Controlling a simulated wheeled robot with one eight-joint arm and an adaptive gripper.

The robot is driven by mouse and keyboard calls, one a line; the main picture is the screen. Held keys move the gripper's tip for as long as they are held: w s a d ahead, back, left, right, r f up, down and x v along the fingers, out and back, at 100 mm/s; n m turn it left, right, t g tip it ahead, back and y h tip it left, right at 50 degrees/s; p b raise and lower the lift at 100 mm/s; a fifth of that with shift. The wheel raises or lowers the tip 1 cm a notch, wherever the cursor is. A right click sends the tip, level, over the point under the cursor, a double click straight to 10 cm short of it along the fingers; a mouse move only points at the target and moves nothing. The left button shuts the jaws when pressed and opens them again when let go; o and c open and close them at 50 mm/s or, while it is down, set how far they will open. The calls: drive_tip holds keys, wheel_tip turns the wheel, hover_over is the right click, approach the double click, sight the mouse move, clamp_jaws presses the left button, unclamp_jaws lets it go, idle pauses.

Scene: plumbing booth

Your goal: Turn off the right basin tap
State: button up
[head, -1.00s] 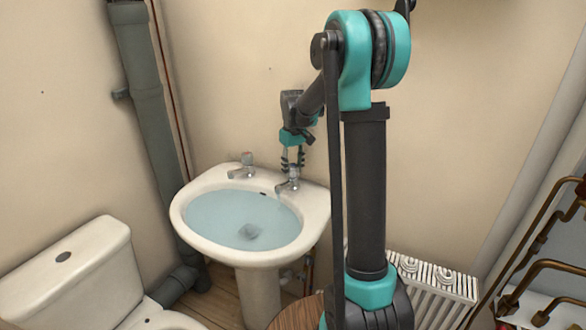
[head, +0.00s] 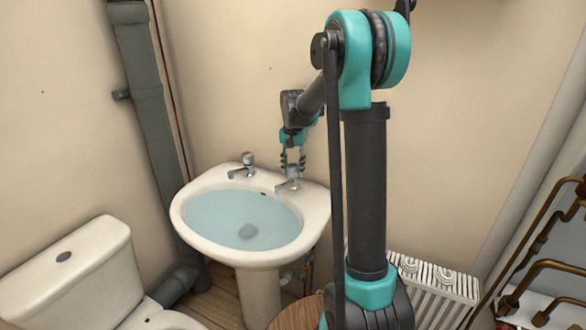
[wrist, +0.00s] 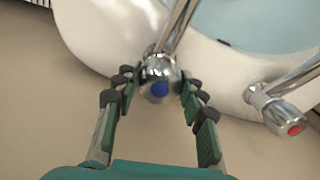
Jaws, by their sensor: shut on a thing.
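The right basin tap (head: 292,172) is a chrome tap on the back right rim of the white basin (head: 188,233). In the wrist view, the tap's round chrome head with a blue cap (wrist: 160,89) lies between my fingers, its spout running up over the basin. My gripper (wrist: 160,82) is shut on this head, with the fingertips at its two sides. In the head view my gripper (head: 291,160) comes down on the tap from above. The basin holds bluish water (head: 220,215) with a small disturbed patch. I cannot make out a stream from the spout.
The left tap (head: 242,167), red-capped, stands on the same rim, apart from my gripper; it also shows in the wrist view (wrist: 282,112). The wall (head: 230,80) is close behind. A toilet (head: 75,280) stands left, a radiator (head: 435,290) right.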

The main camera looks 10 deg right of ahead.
sight(293, 165)
drive_tip(key=shift+m, duration=1.7)
drive_tip(key=o, duration=1.2)
drive_tip(key=shift+c, duration=0.2)
wheel_tip(293, 165, up, 12)
